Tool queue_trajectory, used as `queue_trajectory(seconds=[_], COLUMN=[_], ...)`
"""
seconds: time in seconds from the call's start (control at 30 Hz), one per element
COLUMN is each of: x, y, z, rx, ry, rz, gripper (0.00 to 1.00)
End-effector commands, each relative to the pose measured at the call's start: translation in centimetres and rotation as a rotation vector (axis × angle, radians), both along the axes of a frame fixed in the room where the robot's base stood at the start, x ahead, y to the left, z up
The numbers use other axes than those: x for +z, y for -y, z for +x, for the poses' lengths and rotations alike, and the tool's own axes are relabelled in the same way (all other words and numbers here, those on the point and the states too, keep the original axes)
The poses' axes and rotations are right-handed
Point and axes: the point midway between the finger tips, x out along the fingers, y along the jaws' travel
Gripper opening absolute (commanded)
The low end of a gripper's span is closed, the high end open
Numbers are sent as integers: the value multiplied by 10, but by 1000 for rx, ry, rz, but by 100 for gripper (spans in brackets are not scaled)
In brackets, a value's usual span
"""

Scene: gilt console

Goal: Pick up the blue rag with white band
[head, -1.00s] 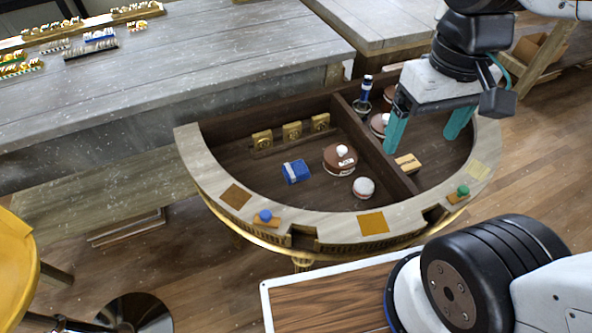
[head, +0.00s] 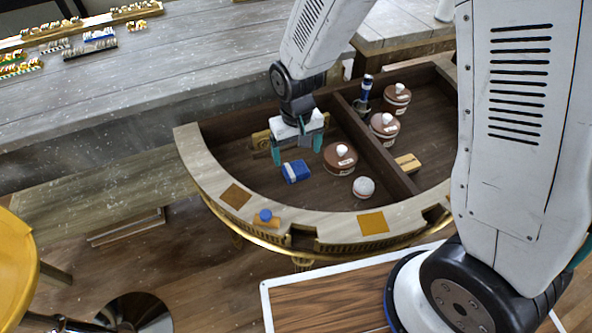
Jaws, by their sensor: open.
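The blue rag with white band (head: 297,172) lies folded on the dark floor of the left compartment of the half-round console (head: 190,152). The white band shows near its left end. My gripper (head: 297,156) is open and empty, with its teal fingers pointing down. In the picture its fingertips show just above and to either side of the rag's upper edge. I cannot tell the exact height between them.
A brown round box (head: 340,159) and a white ball-like item (head: 363,188) stand right of the rag. A divider (head: 385,160) separates the right compartment, with more brown boxes (head: 384,127). Gold blocks behind the rag are partly hidden by my gripper. The curved rim bounds the front.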

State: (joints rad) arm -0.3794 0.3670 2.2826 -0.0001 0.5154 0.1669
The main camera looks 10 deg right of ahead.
Motion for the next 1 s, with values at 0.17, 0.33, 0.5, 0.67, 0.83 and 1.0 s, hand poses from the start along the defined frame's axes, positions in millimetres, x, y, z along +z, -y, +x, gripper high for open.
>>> queue_trajectory(seconds=[0.17,0.33,0.5,0.67,0.83,1.0], x=[-14,-33,-58,-75,-77,-77], y=[-1,-1,-1,-1,-2,-2], z=[4,4,5,6,6,6], rx=[-13,-13,-13,-13,-13,-13], ry=[22,20,19,20,23,22], rz=[8,8,8,8,9,8], gripper=[87,87,87,87,87,68])
